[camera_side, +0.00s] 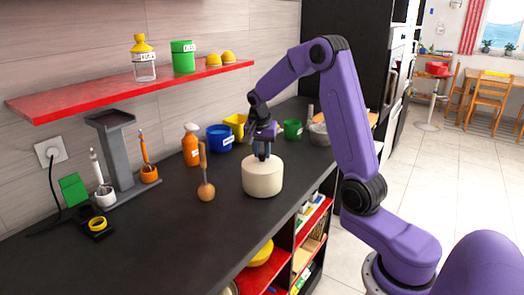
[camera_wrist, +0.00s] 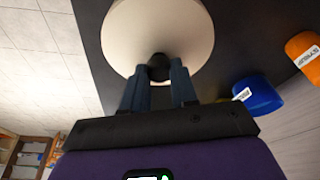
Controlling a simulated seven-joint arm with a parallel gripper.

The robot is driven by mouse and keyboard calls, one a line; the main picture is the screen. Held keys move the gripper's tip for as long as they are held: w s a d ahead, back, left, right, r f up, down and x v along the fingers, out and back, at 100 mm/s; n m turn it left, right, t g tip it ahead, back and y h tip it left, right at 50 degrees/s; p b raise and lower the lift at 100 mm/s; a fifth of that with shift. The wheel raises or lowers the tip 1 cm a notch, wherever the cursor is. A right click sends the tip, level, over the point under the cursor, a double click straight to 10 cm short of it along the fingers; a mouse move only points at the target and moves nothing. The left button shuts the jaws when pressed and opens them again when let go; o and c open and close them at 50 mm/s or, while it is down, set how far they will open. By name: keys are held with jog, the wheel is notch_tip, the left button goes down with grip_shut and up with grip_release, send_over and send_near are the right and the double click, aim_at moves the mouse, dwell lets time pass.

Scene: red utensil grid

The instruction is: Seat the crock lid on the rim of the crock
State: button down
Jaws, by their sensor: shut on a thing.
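The cream crock (camera_side: 262,182) stands upright on the dark counter in the side view. The crock lid (camera_wrist: 160,25) fills the top of the wrist view as a pale round disc with a dark knob (camera_wrist: 158,67). My gripper (camera_side: 262,156) points down over the crock and is shut on the lid's knob; its blue fingers (camera_wrist: 160,85) stand on either side of it. In the side view the pale lid is at the crock's top, and I cannot make out a gap between them. The rim is hidden under the lid.
A red shelf (camera_side: 130,92) hangs on the wall. The counter's front left is clear.

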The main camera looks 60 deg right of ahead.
dwell(0.7)
jog(key=c, duration=0.8)
grip_release()
jog(key=v, duration=1.7)
jog(key=shift+r, duration=0.3)
